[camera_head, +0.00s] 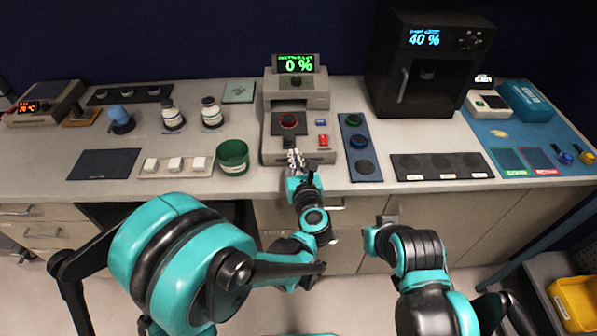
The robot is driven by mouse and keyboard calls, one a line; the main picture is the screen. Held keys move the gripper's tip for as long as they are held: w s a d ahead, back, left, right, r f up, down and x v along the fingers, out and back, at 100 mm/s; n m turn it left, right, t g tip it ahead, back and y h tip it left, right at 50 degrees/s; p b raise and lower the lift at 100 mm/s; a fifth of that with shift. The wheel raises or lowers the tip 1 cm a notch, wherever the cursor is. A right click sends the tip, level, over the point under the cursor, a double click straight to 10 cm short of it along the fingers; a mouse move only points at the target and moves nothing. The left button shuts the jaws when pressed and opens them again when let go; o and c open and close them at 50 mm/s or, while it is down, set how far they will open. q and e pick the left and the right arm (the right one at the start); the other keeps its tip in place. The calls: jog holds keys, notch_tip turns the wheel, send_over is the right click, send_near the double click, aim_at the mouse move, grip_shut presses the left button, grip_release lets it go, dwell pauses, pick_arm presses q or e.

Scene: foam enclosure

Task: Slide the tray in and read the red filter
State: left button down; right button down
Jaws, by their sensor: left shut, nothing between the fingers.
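A grey reader (295,88) stands at the middle of the counter, with a green display (295,64) reading 0 %. I cannot tell whether the fingers touch the handle.
A blue mat (371,173) right of the reader holds a green-rimmed and a blue-rimmed filter. A red button (323,140) is on the reader's base. A green cup (232,156) stands to the left. A black machine (411,85) reading 40 % stands at the back right.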

aim_at(290, 117)
pick_arm(q)
jog(key=b+x, duration=0.1)
jog(key=x, duration=0.4)
jog(key=shift+w, duration=0.1)
jog(key=shift+w, duration=0.1)
jog(key=x, duration=0.5)
jog(key=d+r+x, duration=0.1)
jog(key=x, duration=0.4)
jog(key=d+r+x, duration=0.1)
jog(key=x, duration=0.4)
jog(key=shift+w+d+r, duration=0.15)
jog(key=shift+w, duration=0.2)
jog(key=shift+w+r, duration=0.1)
jog(key=shift+w, duration=0.05)
